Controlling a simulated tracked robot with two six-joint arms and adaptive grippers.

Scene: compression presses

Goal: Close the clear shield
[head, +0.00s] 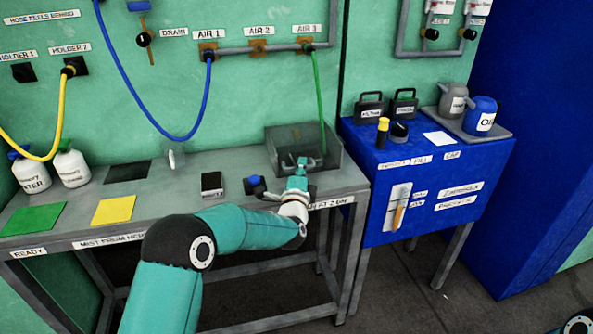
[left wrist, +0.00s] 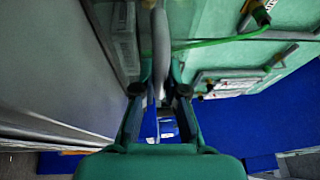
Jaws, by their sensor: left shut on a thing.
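How far the shield is open is hard to tell behind the gripper. My right gripper is not in view.
A green hose (head: 318,95) runs down from AIR 3 into the shield area. A blue-topped knob (head: 254,183) and a small black-and-white block (head: 211,184) are on the bench to the left. A blue cabinet (head: 370,215) with cans and cases stands close on the right.

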